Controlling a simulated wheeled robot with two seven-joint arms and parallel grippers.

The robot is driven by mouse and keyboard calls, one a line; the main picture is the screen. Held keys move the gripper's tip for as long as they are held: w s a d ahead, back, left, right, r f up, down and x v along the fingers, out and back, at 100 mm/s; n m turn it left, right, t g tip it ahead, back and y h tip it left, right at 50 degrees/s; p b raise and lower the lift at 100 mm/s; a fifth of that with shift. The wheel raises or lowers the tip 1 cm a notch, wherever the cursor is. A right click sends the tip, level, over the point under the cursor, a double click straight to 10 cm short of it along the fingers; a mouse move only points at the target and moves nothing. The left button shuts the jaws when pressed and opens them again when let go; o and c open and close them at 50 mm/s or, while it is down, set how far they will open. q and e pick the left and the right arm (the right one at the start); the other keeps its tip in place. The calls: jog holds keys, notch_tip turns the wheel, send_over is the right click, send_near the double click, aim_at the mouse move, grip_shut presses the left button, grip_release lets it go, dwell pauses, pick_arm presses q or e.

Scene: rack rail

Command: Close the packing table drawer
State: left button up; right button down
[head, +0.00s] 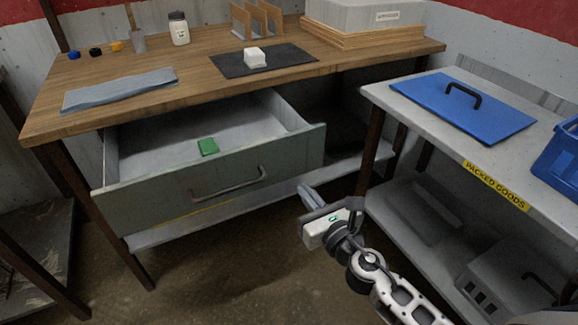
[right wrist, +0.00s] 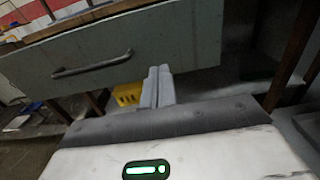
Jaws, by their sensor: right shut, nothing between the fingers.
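The packing table (head: 150,97) has a wooden top. Its grey-green drawer (head: 150,207) is pulled out, with a dark bar handle (head: 229,185) on its front. A small green object (head: 208,147) lies inside the drawer. My right gripper (head: 306,193) is shut and empty, just in front of and below the drawer's right end. In the right wrist view the shut fingers (right wrist: 158,86) point toward the drawer front (right wrist: 180,37), right of the handle (right wrist: 92,65); whether they touch it I cannot tell. My left gripper is not in view.
A grey side table (head: 400,110) labelled packed goods stands at the right, with a blue lid (head: 462,103) and blue crate (head: 560,155) on it. A lower shelf (head: 165,235) runs under the packing table. The floor in front of the drawer is clear.

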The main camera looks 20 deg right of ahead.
aim_at(283, 162)
jog(key=w, duration=0.8)
jog(key=shift+w+a, duration=0.15)
jog(key=shift+w, duration=0.25)
